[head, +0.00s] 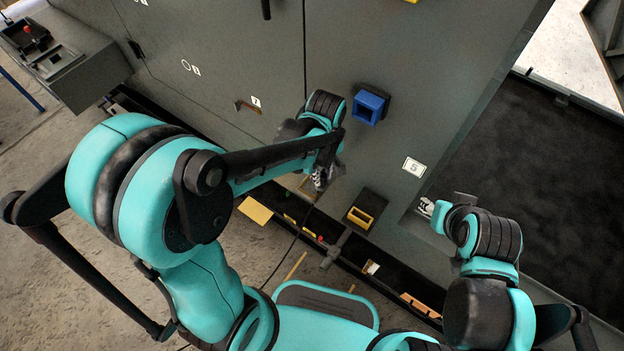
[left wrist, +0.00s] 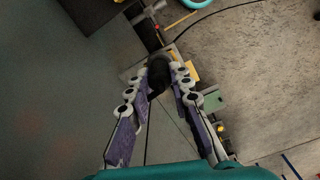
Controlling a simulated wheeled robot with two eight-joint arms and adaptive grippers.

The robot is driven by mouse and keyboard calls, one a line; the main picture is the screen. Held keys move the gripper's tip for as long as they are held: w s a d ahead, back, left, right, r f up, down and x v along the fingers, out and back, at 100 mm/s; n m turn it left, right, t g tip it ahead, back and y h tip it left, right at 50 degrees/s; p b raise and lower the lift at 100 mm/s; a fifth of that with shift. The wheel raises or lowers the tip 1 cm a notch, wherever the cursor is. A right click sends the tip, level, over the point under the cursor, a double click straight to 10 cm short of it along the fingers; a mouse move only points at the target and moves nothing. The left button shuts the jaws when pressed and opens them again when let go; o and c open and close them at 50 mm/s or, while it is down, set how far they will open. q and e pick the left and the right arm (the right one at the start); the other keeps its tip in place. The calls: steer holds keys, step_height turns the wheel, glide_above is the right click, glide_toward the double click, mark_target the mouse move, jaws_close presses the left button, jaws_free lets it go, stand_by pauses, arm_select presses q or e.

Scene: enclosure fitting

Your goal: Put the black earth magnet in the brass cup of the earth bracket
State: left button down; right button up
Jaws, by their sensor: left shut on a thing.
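My left gripper (head: 320,180) is low in front of the grey cabinet face. In the left wrist view its fingers (left wrist: 160,78) are shut on the black earth magnet (left wrist: 158,70), a dark rounded piece with a thin dark cable hanging from it. In the head view the magnet is too small and covered to make out. A small brass-brown piece (head: 247,106) sits on the cabinet by label 7, left of my left gripper; I cannot tell whether it is the brass cup. My right gripper (head: 428,208) is at the cabinet's right edge, apart from the magnet; its jaws are unclear.
A blue-rimmed socket (head: 370,105) juts from the cabinet above right of my left gripper. A black box with a yellow rim (head: 361,217) is below right. A dark trough (head: 385,267) with small parts runs along the cabinet foot. A yellow plate (head: 256,210) is lower left.

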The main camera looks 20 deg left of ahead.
arm_select(q)
steer(key=shift+w+a+f+b, duration=0.4)
steer(key=shift+a+f+b, duration=0.15)
steer(key=shift+f, duration=0.55)
steer(key=shift+w+a+f+b, duration=0.45)
steer(key=shift+a+f, duration=0.15)
steer(key=shift+f, duration=0.5)
steer(key=shift+w+a+f+b, duration=0.4)
steer(key=shift+a+f+b, duration=0.15)
steer(key=shift+f, duration=0.55)
steer(key=shift+f, duration=0.2)
steer(key=c, duration=1.4)
jaws_free()
steer(key=shift+o, duration=0.2)
